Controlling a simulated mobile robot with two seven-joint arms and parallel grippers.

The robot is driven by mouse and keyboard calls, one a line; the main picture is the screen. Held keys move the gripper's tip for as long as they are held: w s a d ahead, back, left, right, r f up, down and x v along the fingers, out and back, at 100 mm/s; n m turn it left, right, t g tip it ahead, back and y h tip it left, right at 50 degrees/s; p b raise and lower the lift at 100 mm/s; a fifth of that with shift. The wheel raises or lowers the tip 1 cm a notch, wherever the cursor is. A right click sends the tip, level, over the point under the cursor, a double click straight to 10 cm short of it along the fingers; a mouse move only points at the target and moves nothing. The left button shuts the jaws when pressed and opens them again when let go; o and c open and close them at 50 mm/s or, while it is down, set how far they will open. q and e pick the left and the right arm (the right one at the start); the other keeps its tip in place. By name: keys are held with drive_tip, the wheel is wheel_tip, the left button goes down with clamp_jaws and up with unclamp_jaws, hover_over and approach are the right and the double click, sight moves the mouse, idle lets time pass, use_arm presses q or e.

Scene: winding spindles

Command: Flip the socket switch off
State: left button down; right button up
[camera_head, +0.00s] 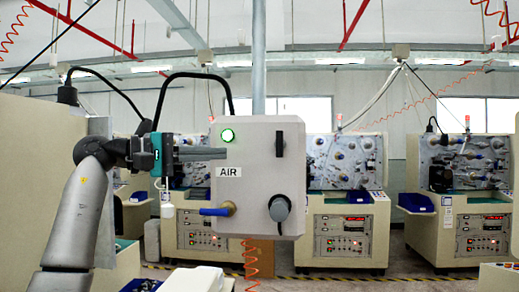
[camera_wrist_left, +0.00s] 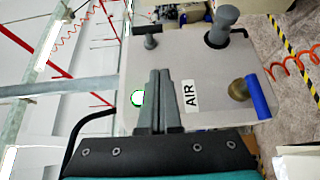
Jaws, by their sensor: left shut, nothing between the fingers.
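A grey control box (camera_head: 256,180) carries a black switch (camera_head: 279,144) at its upper right, above a socket with a grey plug (camera_head: 279,207). In the left wrist view the box appears turned on its side, with the black switch (camera_wrist_left: 150,40) beyond the fingertips and the plug (camera_wrist_left: 222,25) to its right. My left gripper (camera_head: 222,153) is shut and empty. Its fingers point right, in front of the box's left part, between the green lamp and the AIR label. The fingertips (camera_wrist_left: 160,71) look apart from the switch. My right gripper is not in view.
The box has a lit green lamp (camera_head: 227,135), an AIR label (camera_head: 229,171) and a blue-handled valve (camera_head: 215,211) at its lower left. A grey post (camera_head: 258,60) rises behind it. Winding machines (camera_head: 345,200) stand farther back.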

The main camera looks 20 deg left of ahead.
sight(280, 144)
use_arm(q)
drive_tip(key=p+x, duration=0.2)
drive_tip(key=x, duration=0.5)
drive_tip(key=shift+s+d+r, duration=0.15)
drive_tip(key=shift+d+p, duration=0.45)
drive_tip(key=shift+d, duration=1.25)
